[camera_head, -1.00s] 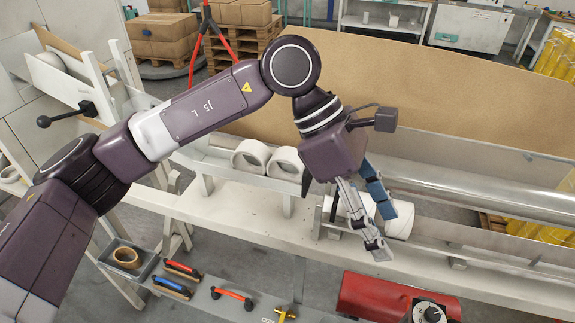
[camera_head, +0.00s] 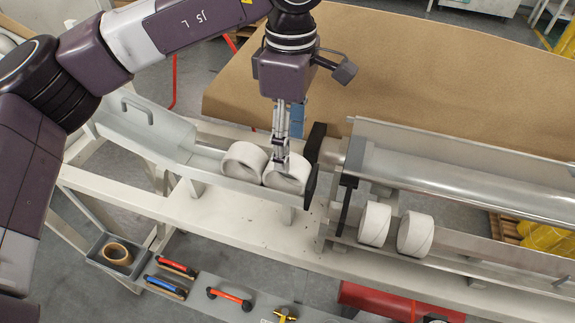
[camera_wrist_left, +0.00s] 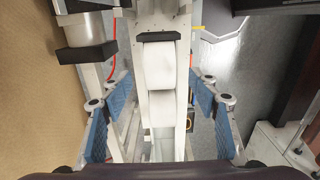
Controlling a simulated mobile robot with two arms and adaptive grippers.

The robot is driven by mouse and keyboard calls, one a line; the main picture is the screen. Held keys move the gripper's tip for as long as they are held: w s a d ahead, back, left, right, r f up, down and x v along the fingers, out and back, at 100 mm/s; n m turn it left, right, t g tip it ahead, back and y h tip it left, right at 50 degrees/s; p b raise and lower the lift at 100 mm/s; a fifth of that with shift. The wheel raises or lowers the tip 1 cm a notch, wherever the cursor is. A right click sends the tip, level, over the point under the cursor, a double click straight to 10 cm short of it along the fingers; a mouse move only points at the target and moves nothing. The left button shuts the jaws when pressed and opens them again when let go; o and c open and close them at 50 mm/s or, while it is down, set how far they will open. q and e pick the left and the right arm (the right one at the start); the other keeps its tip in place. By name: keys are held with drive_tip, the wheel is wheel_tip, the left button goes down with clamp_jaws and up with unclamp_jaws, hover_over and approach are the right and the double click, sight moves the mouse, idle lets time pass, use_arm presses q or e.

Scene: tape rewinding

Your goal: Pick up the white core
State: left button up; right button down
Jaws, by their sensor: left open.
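Two white cores, hollow thick-walled rolls, lie side by side in the sloping metal trough in the head view: a left one (camera_head: 240,163) and a right one (camera_head: 293,178) by the black end plate. My left gripper (camera_head: 281,158) points down from above, its fingers overlapping the right core in this view. In the left wrist view the gripper (camera_wrist_left: 160,86) is open, with blue-padded fingers on either side of the trough. A white core (camera_wrist_left: 160,64) by the black plate shows between them, with another (camera_wrist_left: 161,114) below it. Whether the fingers touch a core cannot be told. My right gripper is out of view.
Two more white rolls (camera_head: 374,224) (camera_head: 415,234) sit on the rail right of the end plate (camera_head: 313,165). A long metal roller (camera_head: 450,180) lies behind them. Tools (camera_head: 230,297) and a tray with a brown tape roll (camera_head: 117,253) are below.

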use_arm(q)
drive_tip(key=f+p, duration=0.2)
drive_tip(key=shift+s+a+f, duration=0.15)
drive_tip(key=shift+a+f, duration=0.05)
drive_tip(key=shift+f, duration=0.15)
drive_tip(key=shift+w+f+p, duration=0.2)
drive_tip(key=shift+f+p, duration=0.1)
drive_tip(key=shift+f, duration=1.2)
drive_tip(key=c, duration=1)
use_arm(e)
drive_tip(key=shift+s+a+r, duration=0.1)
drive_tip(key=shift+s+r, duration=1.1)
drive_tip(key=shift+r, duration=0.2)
use_arm(q)
drive_tip(key=shift+o, duration=0.2)
drive_tip(key=shift+r, duration=0.1)
